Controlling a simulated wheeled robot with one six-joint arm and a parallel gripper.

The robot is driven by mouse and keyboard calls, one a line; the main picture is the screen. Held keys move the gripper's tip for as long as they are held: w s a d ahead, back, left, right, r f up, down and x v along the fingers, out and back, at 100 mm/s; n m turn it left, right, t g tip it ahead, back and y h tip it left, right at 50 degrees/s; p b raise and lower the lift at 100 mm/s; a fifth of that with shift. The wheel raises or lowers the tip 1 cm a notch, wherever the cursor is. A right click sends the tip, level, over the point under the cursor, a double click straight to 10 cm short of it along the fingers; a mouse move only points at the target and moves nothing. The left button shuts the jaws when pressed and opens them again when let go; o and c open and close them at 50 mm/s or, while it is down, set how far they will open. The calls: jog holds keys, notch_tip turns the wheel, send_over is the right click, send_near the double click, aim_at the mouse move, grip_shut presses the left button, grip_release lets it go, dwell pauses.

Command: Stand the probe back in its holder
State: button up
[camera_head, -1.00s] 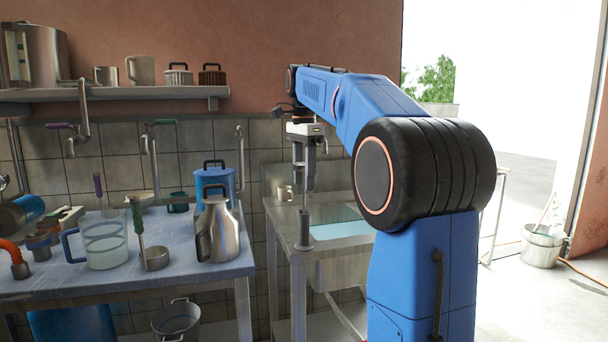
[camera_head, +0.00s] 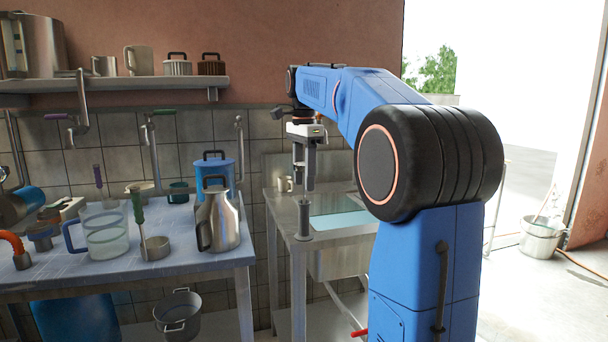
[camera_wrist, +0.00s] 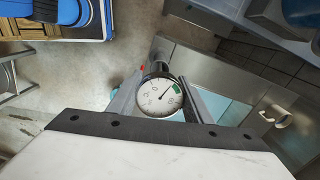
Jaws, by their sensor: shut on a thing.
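The probe has a round white dial with a green patch (camera_wrist: 160,96), which shows between the two fingers in the wrist view. My gripper (camera_head: 303,187) is shut on the probe and points straight down. In the head view the fingers hide the dial, and only a short piece of thin stem shows below them. The holder (camera_head: 304,219) is a grey upright cylinder on the near left corner of the steel sink table. My gripper is just above it, and the stem lines up with its top. I cannot tell how far the stem is inside.
The steel sink table (camera_head: 282,212) has a basin on the right and a small mug (camera_head: 284,184) at the back. A work table (camera_head: 190,262) on the left carries a steel jug (camera_head: 217,220), a clear pitcher (camera_head: 104,232) and a blue pot (camera_head: 215,174). A bucket (camera_head: 541,240) stands far right.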

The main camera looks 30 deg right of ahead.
aim_at(304, 193)
jog(key=shift+f, duration=2.5)
jog(key=o, duration=1.1)
